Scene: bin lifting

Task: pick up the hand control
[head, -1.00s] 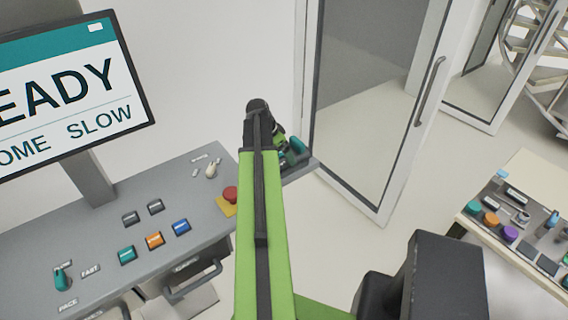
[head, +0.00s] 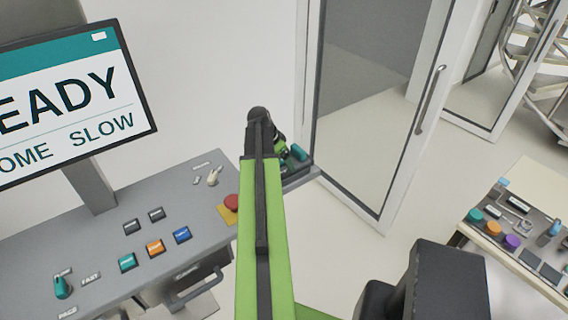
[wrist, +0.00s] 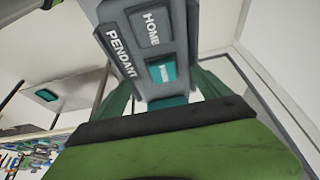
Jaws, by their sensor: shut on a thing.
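The hand control (wrist: 150,40) is a grey pendant marked PENDANT and HOME, with a teal button below the HOME key. It fills the upper middle of the wrist view, and its top runs out of the frame. My gripper (wrist: 165,88) is shut on its lower end, with a green finger on each side. In the head view my arm covers most of the gripper, beside the small shelf at the console's right end. A teal piece shows there; I cannot tell whether it belongs to the pendant.
The grey console (head: 100,235) with buttons, a red stop knob (head: 231,202) and a screen (head: 75,100) stands at left. The small dark shelf (head: 302,177) juts from its right end. A glass door (head: 375,110) is behind. Another control table (head: 515,260) stands at right.

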